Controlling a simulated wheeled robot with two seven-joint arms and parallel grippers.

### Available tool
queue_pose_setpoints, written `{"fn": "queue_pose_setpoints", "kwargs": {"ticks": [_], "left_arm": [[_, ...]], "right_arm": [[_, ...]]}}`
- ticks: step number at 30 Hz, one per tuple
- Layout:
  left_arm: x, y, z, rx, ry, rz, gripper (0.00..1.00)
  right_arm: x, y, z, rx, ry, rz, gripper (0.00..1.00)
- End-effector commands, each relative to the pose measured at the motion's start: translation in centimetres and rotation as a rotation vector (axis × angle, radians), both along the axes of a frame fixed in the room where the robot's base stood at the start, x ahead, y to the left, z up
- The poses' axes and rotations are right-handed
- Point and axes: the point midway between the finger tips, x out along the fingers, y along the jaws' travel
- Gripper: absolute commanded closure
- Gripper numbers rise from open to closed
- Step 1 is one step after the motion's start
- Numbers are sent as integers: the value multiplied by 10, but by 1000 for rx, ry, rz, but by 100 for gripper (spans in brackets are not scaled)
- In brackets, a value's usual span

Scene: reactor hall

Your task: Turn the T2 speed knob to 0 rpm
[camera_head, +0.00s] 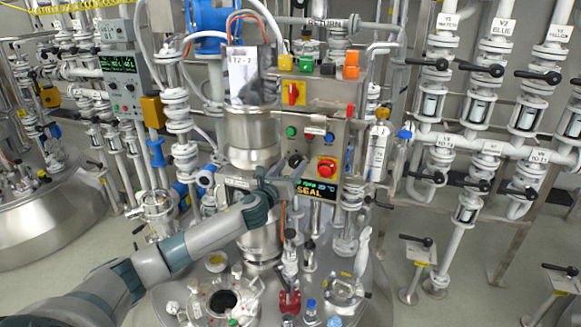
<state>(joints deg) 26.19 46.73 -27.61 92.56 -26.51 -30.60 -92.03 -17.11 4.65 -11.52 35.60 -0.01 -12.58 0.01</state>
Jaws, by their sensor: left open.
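The T2 control box (338,148) stands on the reactor in the middle of the head view. A black knob (295,160) sits low on its left side; I take it for the speed knob, but its pointer is too small to read. My left gripper (289,182) is just below this knob, in front of the box's lower left corner. It is open; whether it touches the knob or box I cannot tell. The display (320,190) under the box shows rpm, 39 °C and SEAL; the gripper partly covers the rpm figure. My right gripper is not in view.
A red mushroom button (326,168) is right of the knob. A green button (291,132) and a red-yellow switch (293,94) are above. The reactor lid (365,300) below carries several fittings. White valve piping (470,145) fills the right side.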

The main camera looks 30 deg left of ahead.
Motion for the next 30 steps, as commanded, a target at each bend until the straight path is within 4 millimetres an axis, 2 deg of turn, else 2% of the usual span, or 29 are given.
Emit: {"fn": "queue_pose_setpoints", "kwargs": {"ticks": [8, 13, 23, 30], "left_arm": [[1, 0, 0, 0, 0, 0, 50], [0, 0, 0, -1, 0, -1, 91], [0, 0, 0, -19, -5, -1, 91], [1, -1, -1, -102, -26, -2, 91]], "right_arm": [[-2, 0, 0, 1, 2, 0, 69], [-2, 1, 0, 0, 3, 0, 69], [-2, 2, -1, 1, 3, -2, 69], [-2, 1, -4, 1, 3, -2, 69]]}}
